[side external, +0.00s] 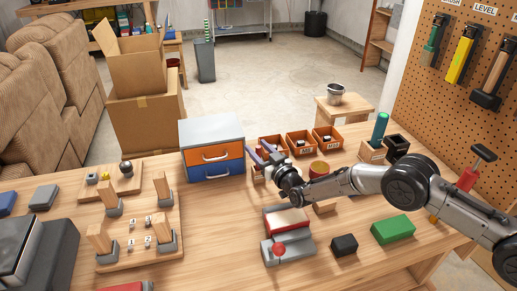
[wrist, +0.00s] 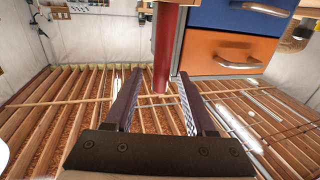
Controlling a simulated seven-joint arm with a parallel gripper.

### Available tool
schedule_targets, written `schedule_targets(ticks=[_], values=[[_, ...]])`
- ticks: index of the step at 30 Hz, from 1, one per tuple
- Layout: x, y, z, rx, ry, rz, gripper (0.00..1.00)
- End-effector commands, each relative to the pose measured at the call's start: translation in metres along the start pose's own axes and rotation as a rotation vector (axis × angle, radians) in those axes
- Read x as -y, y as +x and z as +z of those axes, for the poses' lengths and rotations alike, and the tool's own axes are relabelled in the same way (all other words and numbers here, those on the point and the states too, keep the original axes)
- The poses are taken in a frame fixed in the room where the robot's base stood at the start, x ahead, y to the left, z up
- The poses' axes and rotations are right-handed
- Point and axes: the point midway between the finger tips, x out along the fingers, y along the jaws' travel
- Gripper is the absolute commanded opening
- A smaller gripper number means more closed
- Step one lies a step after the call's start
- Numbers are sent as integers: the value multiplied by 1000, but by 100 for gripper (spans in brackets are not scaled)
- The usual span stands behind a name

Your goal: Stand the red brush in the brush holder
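A plain red upright shaft, likely the red brush's handle (wrist: 163,45), enters the wrist view from the top. Its end lies between my fingers, with a gap visible on each side. My gripper (side external: 263,153) is open, level with the front of the drawer cabinet; it also shows in the wrist view (wrist: 160,80). The brush's head is out of the wrist view, and I cannot make the brush out clearly in the side view. A light wooden block (side external: 372,154) with a green handle (side external: 380,128) standing in it, at the back right, may be the brush holder.
A drawer cabinet (side external: 212,147) stands left of my gripper. A vise-like block (side external: 287,250), black block (side external: 344,245) and green block (side external: 393,229) lie in front.

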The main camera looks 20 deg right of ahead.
Motion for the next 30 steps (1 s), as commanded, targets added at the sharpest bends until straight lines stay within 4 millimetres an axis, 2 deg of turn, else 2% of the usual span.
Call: schedule_targets(ticks=[7, 13, 27, 30], values=[[0, 0, -5, 0, 0, 0, 55], [0, 0, -35, -4, 0, 0, 55], [-7, -51, -93, -1, 1, 0, 55], [-9, -67, -99, 0, 0, 0, 55]])
